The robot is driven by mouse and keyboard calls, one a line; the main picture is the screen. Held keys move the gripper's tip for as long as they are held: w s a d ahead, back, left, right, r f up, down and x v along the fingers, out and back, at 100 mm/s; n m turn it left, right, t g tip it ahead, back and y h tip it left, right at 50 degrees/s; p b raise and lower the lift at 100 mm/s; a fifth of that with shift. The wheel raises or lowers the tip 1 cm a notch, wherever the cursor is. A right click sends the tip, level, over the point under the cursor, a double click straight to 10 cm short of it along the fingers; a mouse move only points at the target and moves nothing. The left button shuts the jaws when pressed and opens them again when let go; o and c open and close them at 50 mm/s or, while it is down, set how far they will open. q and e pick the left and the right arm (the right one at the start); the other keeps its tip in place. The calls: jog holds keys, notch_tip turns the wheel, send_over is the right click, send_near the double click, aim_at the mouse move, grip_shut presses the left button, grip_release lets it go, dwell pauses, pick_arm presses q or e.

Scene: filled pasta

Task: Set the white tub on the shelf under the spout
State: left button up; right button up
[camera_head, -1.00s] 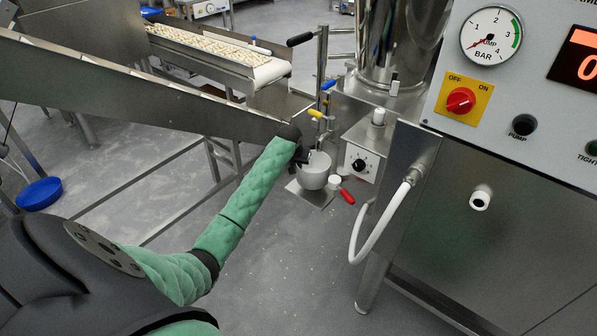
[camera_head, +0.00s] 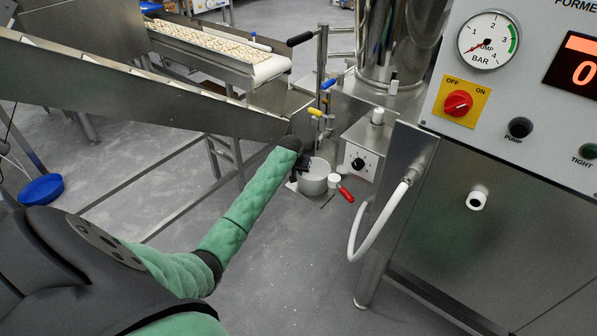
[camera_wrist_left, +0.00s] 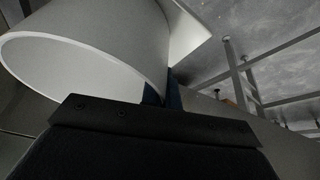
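The white tub (camera_head: 315,177) stands upright at the small metal shelf (camera_head: 322,200) beside the machine, below the yellow-handled valve (camera_head: 316,113). The spout itself is hard to make out there. My left gripper (camera_head: 299,172) is at the tub's left side, partly hidden by my green-sleeved arm. In the left wrist view the tub (camera_wrist_left: 110,35) is large and close, with dark blue fingertips (camera_wrist_left: 163,96) on both sides of its wall at the rim, shut on it. I cannot tell whether its base touches the shelf. My right gripper is not in view.
A red-handled fitting (camera_head: 345,193) sticks out just right of the tub. A control box with a knob (camera_head: 361,162) and a white hose (camera_head: 358,240) are further right. A sloping metal chute (camera_head: 150,90) runs above my left forearm. The floor in front is clear.

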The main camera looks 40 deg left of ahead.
pick_arm(q)
jog(key=o, duration=0.4)
jog(key=shift+o, duration=0.2)
